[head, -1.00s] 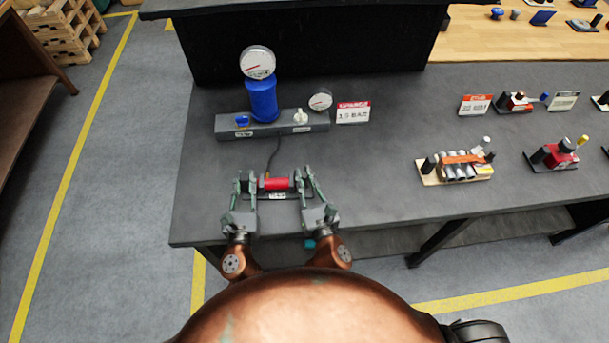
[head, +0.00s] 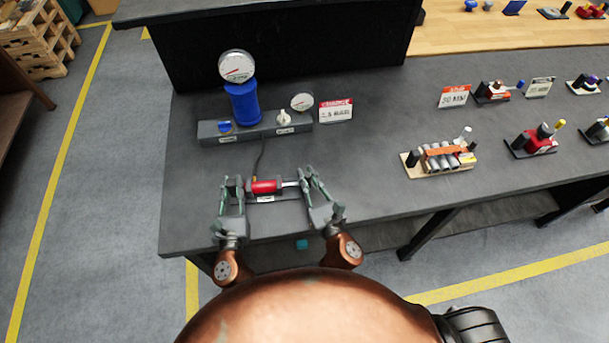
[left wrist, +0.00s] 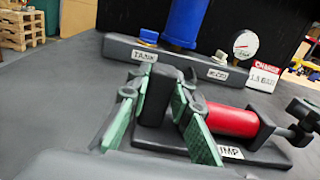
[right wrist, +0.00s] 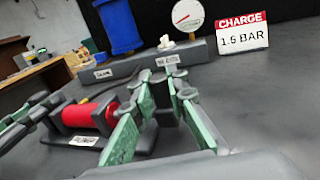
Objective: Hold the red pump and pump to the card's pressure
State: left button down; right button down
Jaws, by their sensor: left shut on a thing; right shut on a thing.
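The red pump (head: 266,187) lies level on its labelled dark base at the front left of the bench. My left gripper (head: 232,184) is shut on the dark block at the pump's left end (left wrist: 156,98). My right gripper (head: 305,179) is shut on the pump handle at the right end, mostly hidden by the fingers. A bare silver rod (head: 290,184) shows between the red barrel and my right gripper.
Behind the pump, a grey manifold (head: 258,129) carries a blue cylinder (head: 243,104) topped by a large gauge (head: 237,66), a blue knob (head: 225,126) and a white knob (head: 284,118). A hose joins pump and manifold. Other fixtures, including a multi-cylinder block (head: 440,160), stand right.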

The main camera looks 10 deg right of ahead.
jog(key=shift+d, duration=0.3)
jog(key=c, duration=2.1)
grip_release()
jog(key=shift+o, duration=1.3)
jog(key=shift+a, duration=0.1)
jog(key=s, duration=0.4)
jog(key=s+d, duration=0.1)
jog(key=s, duration=0.3)
jog(key=s+d, duration=0.1)
jog(key=s, duration=0.2)
jog(key=shift+s+d, duration=0.15)
jog(key=shift+s, duration=0.25)
jog(key=shift+c, duration=0.6)
